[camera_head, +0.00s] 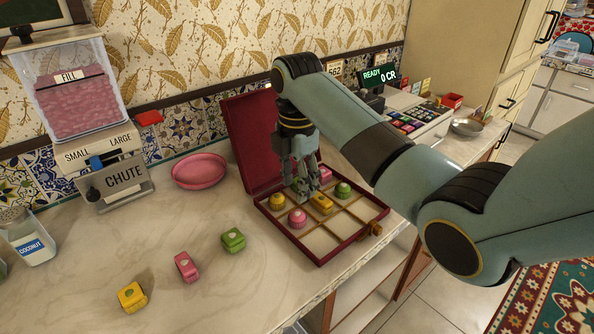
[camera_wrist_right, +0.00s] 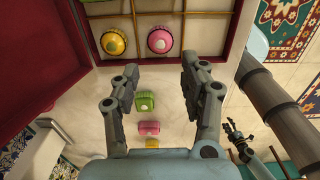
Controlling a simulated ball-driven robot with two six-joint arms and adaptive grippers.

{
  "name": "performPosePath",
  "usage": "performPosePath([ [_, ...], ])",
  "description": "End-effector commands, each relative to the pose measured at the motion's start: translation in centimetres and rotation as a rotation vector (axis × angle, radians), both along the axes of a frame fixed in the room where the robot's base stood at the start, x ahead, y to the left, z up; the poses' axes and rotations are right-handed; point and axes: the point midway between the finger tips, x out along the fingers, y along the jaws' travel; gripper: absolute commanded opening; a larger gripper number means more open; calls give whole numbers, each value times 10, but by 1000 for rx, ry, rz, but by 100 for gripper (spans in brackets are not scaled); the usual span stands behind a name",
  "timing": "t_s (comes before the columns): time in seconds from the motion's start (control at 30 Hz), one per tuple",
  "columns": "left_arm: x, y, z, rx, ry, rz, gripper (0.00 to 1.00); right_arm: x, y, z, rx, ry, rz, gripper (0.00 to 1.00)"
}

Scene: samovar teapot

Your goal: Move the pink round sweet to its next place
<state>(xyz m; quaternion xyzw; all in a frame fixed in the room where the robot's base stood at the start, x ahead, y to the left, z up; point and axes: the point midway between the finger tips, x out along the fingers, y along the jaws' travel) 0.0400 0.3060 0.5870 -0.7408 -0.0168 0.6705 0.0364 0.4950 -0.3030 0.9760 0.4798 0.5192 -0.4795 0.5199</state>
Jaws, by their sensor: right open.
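The pink round sweet (camera_head: 297,218) sits in a front compartment of the open red box (camera_head: 318,262). It also shows in the right wrist view (camera_wrist_right: 160,40), just beyond my fingertips. My right gripper (camera_head: 303,190) points down over the box, behind the pink round sweet. In the right wrist view its fingers (camera_wrist_right: 160,66) are spread with nothing between them. A yellow round sweet (camera_head: 277,201) sits beside the pink one. A yellow square sweet (camera_head: 321,204) and a green round sweet (camera_head: 343,190) sit farther right. My left gripper (camera_wrist_right: 237,138) is small at the lower right of the wrist view.
The raised lid (camera_head: 250,140) stands behind the box. My right forearm hides part of the box's far side. Green (camera_head: 233,239), pink (camera_head: 187,266) and yellow (camera_head: 132,297) square sweets lie on the counter. A pink dish (camera_head: 199,171) is left of the lid.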

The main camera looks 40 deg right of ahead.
Motion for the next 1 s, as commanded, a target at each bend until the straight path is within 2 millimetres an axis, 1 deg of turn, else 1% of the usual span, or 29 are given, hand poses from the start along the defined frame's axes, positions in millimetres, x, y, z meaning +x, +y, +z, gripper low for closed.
performPosePath([
  [0.03, 0, 0, -1, 0, 0, 0, 45, 1, 0, 9, -1, -3, 0, 44],
  [0.1, 0, 0, -1, 0, 0, 0, 45, 1, 0, 18, -1, -2, -1, 44],
  [0.23, 0, 0, -2, 0, 0, 0, 45, 0, 0, 28, -1, 0, -1, 44],
  [0.37, 0, 0, -2, 0, 1, 0, 45, 0, 0, 31, -1, 0, -1, 44],
  [0.8, -1, 0, -2, 0, 2, 0, 45, -1, 0, 30, -1, 0, -3, 44],
  [0.87, -1, 0, -2, 0, 2, 0, 45, -4, 0, 27, -3, -3, -22, 44],
  [0.93, -1, 0, -2, 0, 2, 0, 45, -17, 2, 18, -9, -14, -89, 44],
  [0.97, -1, 0, -2, 0, 2, 0, 45, -25, 3, 13, -13, -23, -134, 44],
  [1.0, -1, 0, -2, 0, 2, 0, 45, -39, 4, 5, -18, -38, -213, 44],
])
